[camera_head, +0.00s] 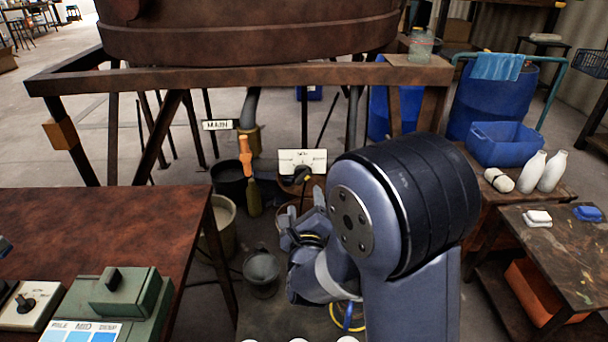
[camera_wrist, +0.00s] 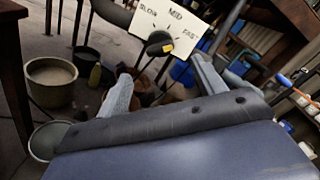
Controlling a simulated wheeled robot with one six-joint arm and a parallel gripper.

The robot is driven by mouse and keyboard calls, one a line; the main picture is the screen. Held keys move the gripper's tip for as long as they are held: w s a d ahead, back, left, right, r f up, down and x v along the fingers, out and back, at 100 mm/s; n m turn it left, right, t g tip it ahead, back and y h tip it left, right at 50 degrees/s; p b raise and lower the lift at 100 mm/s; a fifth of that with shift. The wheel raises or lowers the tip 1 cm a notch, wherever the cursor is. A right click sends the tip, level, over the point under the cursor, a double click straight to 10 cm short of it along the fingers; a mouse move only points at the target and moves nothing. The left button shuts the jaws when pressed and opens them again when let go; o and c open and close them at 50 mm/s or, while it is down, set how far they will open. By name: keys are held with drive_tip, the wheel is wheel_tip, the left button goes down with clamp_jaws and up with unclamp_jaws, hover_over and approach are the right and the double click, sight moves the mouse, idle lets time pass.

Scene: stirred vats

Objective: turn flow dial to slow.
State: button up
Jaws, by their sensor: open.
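The flow dial (camera_head: 303,176) is a black knob with a yellow mark, in front of a white plate (camera_head: 302,157) below the large rusty vat. In the wrist view the plate (camera_wrist: 178,22) reads SLOW at left, MID at top and FAST at right. The dial (camera_wrist: 156,41) shows there with its yellow mark at its lower right; I cannot tell its exact setting. My gripper (camera_head: 304,212) is open and empty. In the wrist view its two fingers (camera_wrist: 162,86) are spread on either side below the dial, apart from it.
An orange-handled valve (camera_head: 246,155) and a MAIN sign (camera_head: 217,125) are left of the plate. Buckets (camera_head: 262,272) stand on the floor below. A rusty table (camera_head: 90,225) with a green control box (camera_head: 118,296) is at left. Benches with bottles (camera_head: 552,172) are at right.

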sight(303, 181)
drive_tip(key=w+p, duration=0.1)
drive_tip(key=w, duration=0.8)
drive_tip(key=shift+w, duration=0.4)
drive_tip(key=shift+c, duration=0.3)
drive_tip(key=c, duration=0.9)
